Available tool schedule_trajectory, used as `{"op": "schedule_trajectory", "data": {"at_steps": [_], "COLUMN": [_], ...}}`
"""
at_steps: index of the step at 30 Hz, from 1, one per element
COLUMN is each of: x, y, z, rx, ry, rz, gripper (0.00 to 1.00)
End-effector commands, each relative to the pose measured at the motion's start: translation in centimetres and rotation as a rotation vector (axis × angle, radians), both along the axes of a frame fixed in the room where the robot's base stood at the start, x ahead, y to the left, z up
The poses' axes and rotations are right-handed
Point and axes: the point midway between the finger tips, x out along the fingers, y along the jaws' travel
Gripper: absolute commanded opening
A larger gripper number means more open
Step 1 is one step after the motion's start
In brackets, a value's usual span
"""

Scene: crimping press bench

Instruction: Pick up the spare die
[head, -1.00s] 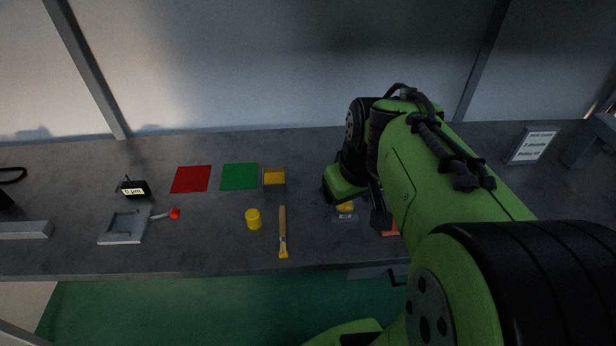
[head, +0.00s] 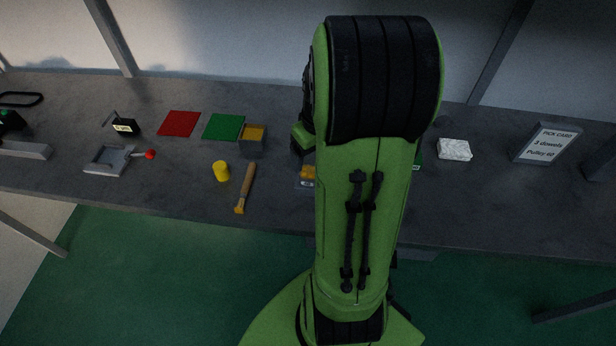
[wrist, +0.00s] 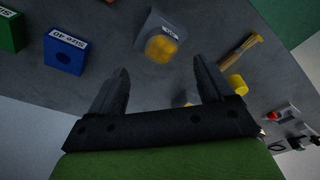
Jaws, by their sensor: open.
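Nothing in view is plainly marked as the spare die. Labelled blocks are candidates: a blue block (wrist: 66,50) reading "Size 40" and a green block (wrist: 10,30), its label cut off, at the left of the wrist view. A grey labelled holder (wrist: 147,28) with a rounded yellow piece (wrist: 161,48) lies beyond my fingertips; it shows partly in the head view (head: 305,182), beside my arm. My gripper (wrist: 160,70) is open and empty above the bench, its fingers apart from everything. In the head view my arm hides most of it and the blue block.
A grey box with yellow contents (head: 252,142), a yellow cylinder (head: 221,171), a brush (head: 245,188) and red (head: 179,123) and green (head: 224,127) mats lie left of my arm. A white block (head: 454,149) and pick card (head: 547,144) stand right. Bare bench lies between.

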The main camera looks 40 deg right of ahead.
Motion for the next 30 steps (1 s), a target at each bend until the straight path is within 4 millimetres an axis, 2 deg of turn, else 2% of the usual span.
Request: {"op": "schedule_trajectory", "data": {"at_steps": [1,7,13,16,21,23,30], "x": [0.1,0.5,1.2,1.3,1.3,1.3,1.3], "y": [0.0,0.0,0.0,0.0,0.0,0.0,-0.1], "z": [-1.4,-3.8,-7.4,-8.2,-8.1,-8.1,-8.0], "rx": [0.004,0.001,0.002,0.001,0.0,0.0,0.0], "ry": [0.003,0.002,0.002,0.0,-0.002,-0.002,-0.001], "rz": [0.0,0.0,0.001,0.001,0.001,0.001,0.001], "gripper": [0.81,0.81,0.81,0.81,0.81,0.75,0.38]}}
